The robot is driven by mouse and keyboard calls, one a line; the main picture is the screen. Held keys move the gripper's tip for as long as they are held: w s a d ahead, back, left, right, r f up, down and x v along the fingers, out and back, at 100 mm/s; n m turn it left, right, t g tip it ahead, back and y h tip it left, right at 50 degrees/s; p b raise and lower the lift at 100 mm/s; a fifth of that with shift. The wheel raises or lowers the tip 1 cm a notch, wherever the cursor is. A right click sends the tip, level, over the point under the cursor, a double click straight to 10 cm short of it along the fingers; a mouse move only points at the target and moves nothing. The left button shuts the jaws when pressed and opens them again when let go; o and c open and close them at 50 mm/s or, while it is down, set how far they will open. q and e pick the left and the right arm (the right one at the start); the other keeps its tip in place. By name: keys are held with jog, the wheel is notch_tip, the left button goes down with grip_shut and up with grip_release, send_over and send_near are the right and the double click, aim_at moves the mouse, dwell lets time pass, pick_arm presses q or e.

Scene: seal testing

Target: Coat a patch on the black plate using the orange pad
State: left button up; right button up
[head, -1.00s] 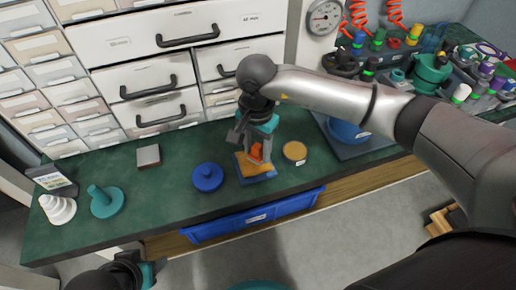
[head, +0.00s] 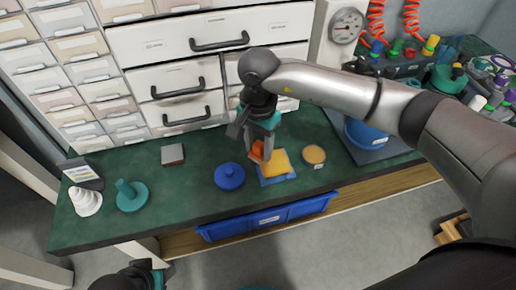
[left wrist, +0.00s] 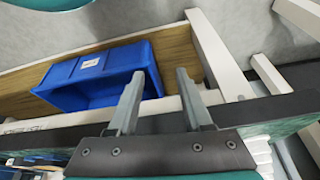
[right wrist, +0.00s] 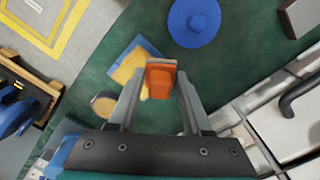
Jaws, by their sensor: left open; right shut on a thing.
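The orange pad (head: 257,152) is held between the fingers of my right gripper (head: 262,148), just above the left edge of a shallow blue tray (head: 290,176) with a yellow-orange filling. In the right wrist view the pad (right wrist: 160,78) overlaps the near corner of that tray (right wrist: 150,47); I cannot tell whether they touch. A square dark-edged plate with a greyish-brown top (head: 172,154), likely the black plate, lies flat farther left, apart from the gripper. My left gripper (left wrist: 157,85) is open and empty, in front of the bench.
A blue knobbed lid (head: 230,177) lies between the plate and the tray. A round tan-topped pot (head: 314,155) stands right of the tray. Drawers (head: 190,80) rise behind; green bench (head: 190,195) is clear around the plate.

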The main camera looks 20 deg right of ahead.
jog(key=shift+r+p, duration=0.85)
jog(key=shift+r, duration=0.6)
pick_arm(q)
notch_tip(320, 180, down, 6)
jog(key=s+g+p, duration=0.1)
jog(key=s, duration=0.1)
jog(key=shift+s+a, duration=0.15)
jog(key=shift+s, duration=0.2)
pick_arm(e)
jog(key=shift+r, duration=0.85)
